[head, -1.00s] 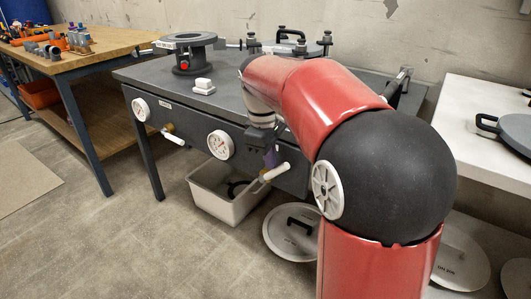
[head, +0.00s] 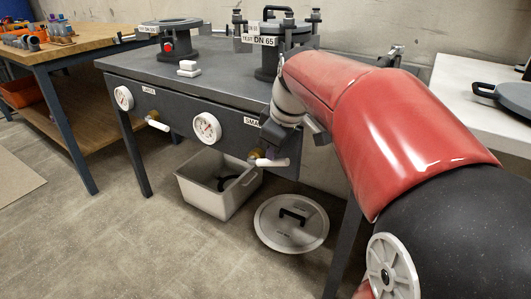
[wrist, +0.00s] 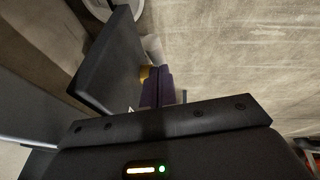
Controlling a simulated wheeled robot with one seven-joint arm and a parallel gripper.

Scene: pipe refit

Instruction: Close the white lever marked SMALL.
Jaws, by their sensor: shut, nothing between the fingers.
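The white SMALL lever (head: 272,162) sits on a brass valve under the front panel of the grey bench, beside the partly hidden SMALL label (head: 252,121). It points to the right in the head view. In the wrist view, the purple fingers (wrist: 158,88) are together, close to the brass fitting (wrist: 146,73) and a white piece of the lever (wrist: 152,48).
The LARGE lever (head: 158,125) is further left on the panel, past a white gauge (head: 207,128). A pale bin (head: 207,200) and a round lid (head: 291,224) lie on the floor below. A flanged TEST DN 65 fitting (head: 268,62) stands on the bench behind my arm.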

